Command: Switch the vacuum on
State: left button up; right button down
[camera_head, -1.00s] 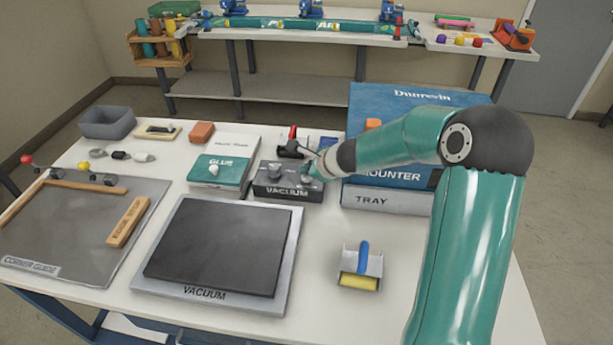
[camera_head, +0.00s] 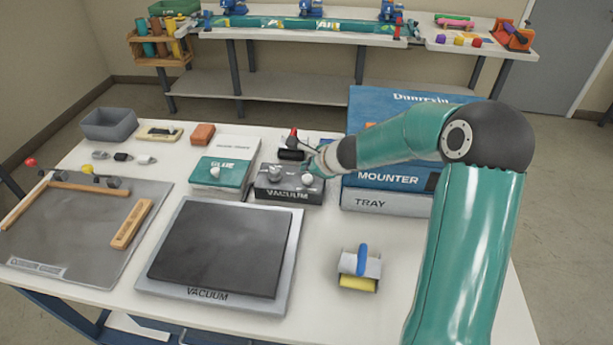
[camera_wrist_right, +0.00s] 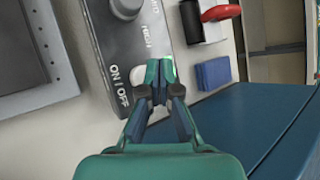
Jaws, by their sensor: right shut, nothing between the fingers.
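The vacuum control box (camera_head: 288,196) is a dark grey unit marked VACUUM at the back middle of the table. It has a grey knob (camera_head: 275,174) on the left and a whitish round control (camera_head: 307,179) on the right. My right gripper (camera_head: 314,168) is at the box's right end, close to the whitish control. In the right wrist view the gripper (camera_wrist_right: 153,72) is shut and empty, its tips over the ON/OFF end of the box (camera_wrist_right: 112,45). The tips partly cover the whitish control (camera_wrist_right: 168,72); contact cannot be told. My left gripper is out of view.
The blue mounter (camera_head: 390,178) stands close on the right, under my right forearm. A glue box (camera_head: 218,172) stands left of the control box, and a red-handled roller (camera_head: 292,141) lies behind it. The vacuum plate (camera_head: 222,245) lies in front.

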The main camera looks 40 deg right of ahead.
aim_at(308, 179)
notch_tip(308, 179, up, 5)
jog(key=p, duration=0.4)
jog(key=shift+r+p, duration=0.2)
jog(key=shift+p, duration=0.15)
jog(key=shift+f, duration=0.1)
